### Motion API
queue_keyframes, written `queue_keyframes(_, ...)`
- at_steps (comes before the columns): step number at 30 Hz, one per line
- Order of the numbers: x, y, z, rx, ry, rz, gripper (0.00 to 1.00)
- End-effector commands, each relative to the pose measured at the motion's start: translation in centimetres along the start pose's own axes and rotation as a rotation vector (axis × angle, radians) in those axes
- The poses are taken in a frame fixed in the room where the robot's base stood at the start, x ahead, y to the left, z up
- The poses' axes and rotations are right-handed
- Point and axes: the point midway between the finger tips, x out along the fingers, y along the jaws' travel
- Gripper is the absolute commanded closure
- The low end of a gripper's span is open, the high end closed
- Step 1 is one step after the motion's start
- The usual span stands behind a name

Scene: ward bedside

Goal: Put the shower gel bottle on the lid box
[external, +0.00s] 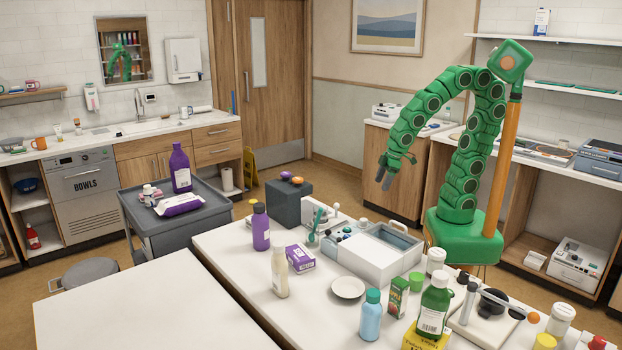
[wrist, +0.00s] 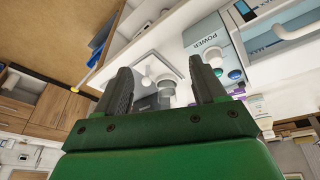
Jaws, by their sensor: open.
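My gripper (external: 384,172) is raised above the floor beyond the table's far side, open and empty. Its two dark fingers stand apart in the wrist view (wrist: 161,75). Several bottles stand on the white table, and no readable label shows which is the shower gel: a purple one (external: 261,229), a cream one (external: 280,275), a light blue one (external: 371,318) and a green one (external: 434,308). Another purple bottle (external: 181,170) stands on the grey trolley. The lid box is not certain; a white box with a grey-framed top (external: 372,262) sits mid-table, below my gripper in the picture.
A white plate (external: 348,288), a purple carton (external: 300,257) and a green carton (external: 398,297) crowd the table. A yellow box (external: 424,340) is beneath the green bottle. The near-left white surface (external: 140,310) is clear.

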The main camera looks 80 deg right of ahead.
Motion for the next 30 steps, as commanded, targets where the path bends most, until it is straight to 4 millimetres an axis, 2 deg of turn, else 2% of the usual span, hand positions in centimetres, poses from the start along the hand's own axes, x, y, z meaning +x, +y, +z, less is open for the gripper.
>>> queue_keyframes(1,-0.8,1.2,1.8,0.038,-0.045,0.005,0.30)
queue_keyframes(6,-3.6,3.3,8.6,0.143,-0.224,0.001,0.30)
queue_keyframes(9,-5.4,3.7,12.2,0.196,-0.316,-0.011,0.30)
queue_keyframes(12,-6.7,3.7,15.0,0.235,-0.387,-0.025,0.30)
queue_keyframes(15,-7.6,3.5,16.7,0.258,-0.434,-0.036,0.30)
queue_keyframes(18,-8.1,3.4,17.5,0.269,-0.455,-0.042,0.30)
queue_keyframes(30,-8.2,3.4,17.7,0.270,-0.460,-0.043,0.30)
